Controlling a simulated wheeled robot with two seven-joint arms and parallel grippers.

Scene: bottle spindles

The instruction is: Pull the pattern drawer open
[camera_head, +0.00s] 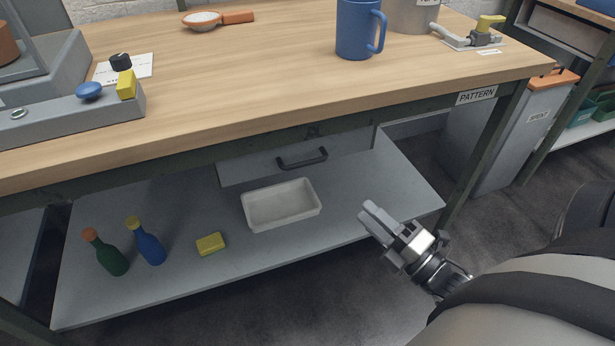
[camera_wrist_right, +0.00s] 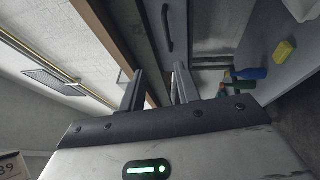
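The drawer (camera_head: 245,165) is a grey front under the wooden workbench, with a dark bar handle (camera_head: 302,158). It looks shut. The handle also shows upright at the top of the right wrist view (camera_wrist_right: 166,28). My right gripper (camera_head: 368,213) is below and right of the handle, apart from it. In the wrist view its two fingers (camera_wrist_right: 158,78) stand apart with nothing between them, pointing towards the drawer area. My left gripper is not in view.
Below the drawer, a lower shelf (camera_head: 350,215) holds a white tray (camera_head: 281,204), a yellow sponge (camera_head: 210,243), a green bottle (camera_head: 107,254) and a blue bottle (camera_head: 149,246). A bench leg (camera_head: 485,150) and grey bin (camera_head: 520,130) stand to the right. A blue mug (camera_head: 354,30) is on the benchtop.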

